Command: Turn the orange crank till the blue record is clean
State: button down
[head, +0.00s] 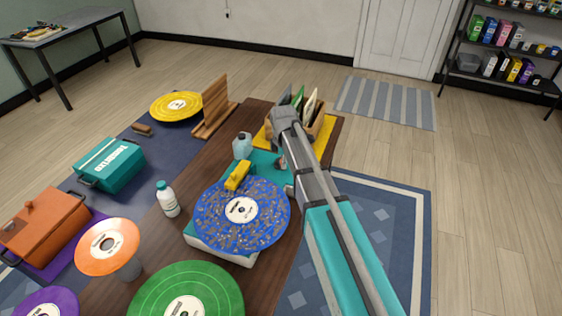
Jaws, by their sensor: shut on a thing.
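The blue record (262,222) lies flat on a cleaning machine with a pale body (222,252). Grey-brown specks of dirt cover much of its blue surface, and its label is white. A yellow block (239,174) sits at the record's far edge. My gripper (282,163) is low beside the machine's far right side, at the end of my arm, which comes in from the lower right. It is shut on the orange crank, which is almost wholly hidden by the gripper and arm. The fingertips are too small to make out clearly.
A white bottle (167,200), a clear jug (242,146), a green record (190,285) and an orange record (106,262) stand close around the machine. A record holder on a yellow mat (326,143) is just behind my arm. Floor is open to the right.

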jog(key=shift+w+a, duration=0.25)
jog(key=shift+d, duration=0.15)
